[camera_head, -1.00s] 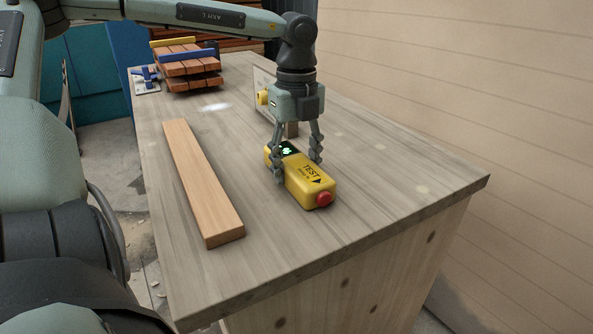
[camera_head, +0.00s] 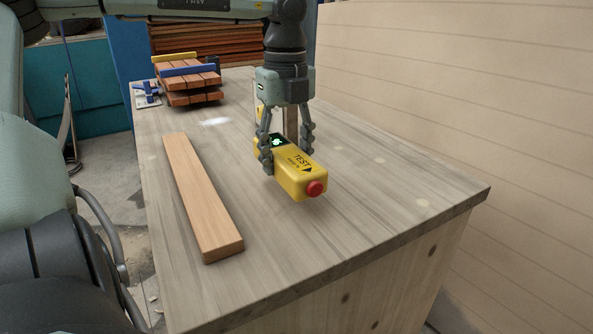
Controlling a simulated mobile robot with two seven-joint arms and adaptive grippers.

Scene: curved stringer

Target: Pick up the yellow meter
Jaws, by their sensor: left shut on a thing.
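The yellow meter (camera_head: 291,180) is a box with a small dark screen showing green marks, the word TEST on top and a red knob on its near end. My left gripper (camera_head: 284,155) comes down from above with its fingers on either side of the meter, shut on it. The meter appears held a little above the tabletop. The gripper's fingers cover part of its sides. My right gripper is not in view.
A long wooden plank (camera_head: 203,200) lies on the wooden table (camera_head: 380,215) left of the meter. Stacked boards with clamps (camera_head: 190,80) stand at the far left. An upright piece (camera_head: 291,122) stands partly hidden behind the gripper. The right of the tabletop is clear.

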